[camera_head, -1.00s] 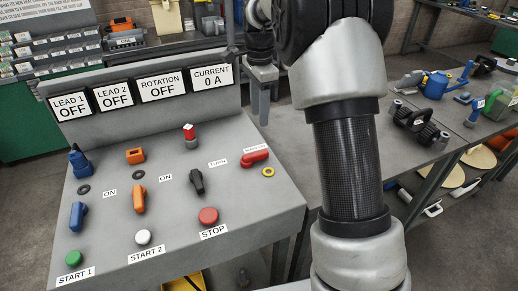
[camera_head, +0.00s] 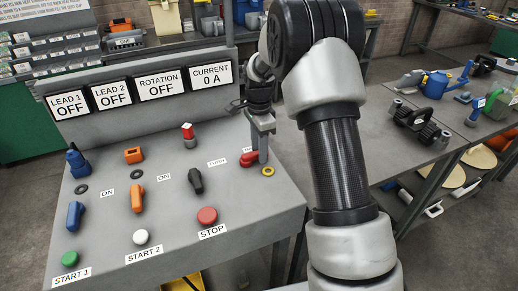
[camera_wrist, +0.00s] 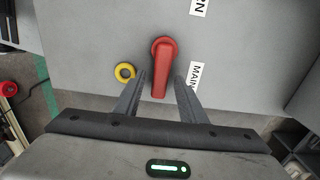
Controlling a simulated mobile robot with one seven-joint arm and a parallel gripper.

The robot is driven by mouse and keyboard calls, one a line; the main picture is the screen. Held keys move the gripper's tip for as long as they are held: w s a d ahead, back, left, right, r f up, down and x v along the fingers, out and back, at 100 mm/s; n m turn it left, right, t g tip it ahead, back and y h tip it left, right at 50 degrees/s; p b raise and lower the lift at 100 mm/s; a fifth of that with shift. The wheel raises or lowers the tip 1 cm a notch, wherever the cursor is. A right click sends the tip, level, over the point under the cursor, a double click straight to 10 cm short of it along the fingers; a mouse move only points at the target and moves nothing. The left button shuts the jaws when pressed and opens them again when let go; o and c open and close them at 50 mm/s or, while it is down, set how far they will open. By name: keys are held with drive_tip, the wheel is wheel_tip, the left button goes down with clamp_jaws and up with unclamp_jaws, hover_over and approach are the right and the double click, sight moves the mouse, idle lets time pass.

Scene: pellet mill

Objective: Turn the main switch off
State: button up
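The main switch is a red rotary handle (camera_wrist: 163,68) on the grey panel, with a label reading "MAIN" (camera_wrist: 195,76) beside it. In the head view the red handle (camera_head: 247,160) is at the panel's right side, partly hidden by my gripper (camera_head: 258,155). In the wrist view my gripper (camera_wrist: 160,88) is open, with one finger on each side of the handle's lever. Gaps show between the lever and both fingers, so it does not look gripped. A yellow ring (camera_wrist: 124,72) lies left of the handle, outside the fingers.
The panel (camera_head: 120,215) also bears a black knob (camera_head: 196,181), a red STOP button (camera_head: 207,216), and several orange and blue controls at left. Displays (camera_head: 160,86) stand behind, reading OFF and 0 A. A workbench (camera_head: 390,150) with tools is at right.

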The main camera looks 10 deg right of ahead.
sight(256, 158)
clamp_jaws()
drive_tip(key=shift+s, duration=0.1)
drive_tip(key=m, duration=0.1)
drive_tip(key=s+m, duration=0.1)
drive_tip(key=m, duration=0.1)
drive_tip(key=m+p, duration=0.1)
drive_tip(key=shift+s+r, duration=0.15)
drive_tip(key=shift+s, duration=0.15)
drive_tip(key=m, duration=0.1)
drive_tip(key=s+m+p, duration=0.1)
drive_tip(key=m, duration=0.2)
drive_tip(key=shift+s+a+r+p, duration=0.1)
drive_tip(key=shift+s+a+p, duration=0.05)
drive_tip(key=shift+a+p, duration=0.15)
drive_tip(key=m+p, duration=0.1)
drive_tip(key=s+a+m+p, duration=0.1)
drive_tip(key=m, duration=0.1)
drive_tip(key=m+p, duration=0.2)
drive_tip(key=shift+s+a, duration=0.15)
drive_tip(key=shift+s, duration=0.1)
drive_tip(key=m, duration=0.1)
drive_tip(key=m+p, duration=0.1)
drive_tip(key=a+m+p, duration=0.1)
drive_tip(key=shift+s, duration=0.25)
drive_tip(key=shift+a+m+p, duration=0.35)
drive_tip(key=shift+m+p, duration=0.5)
drive_tip(key=shift+m, duration=0.15)
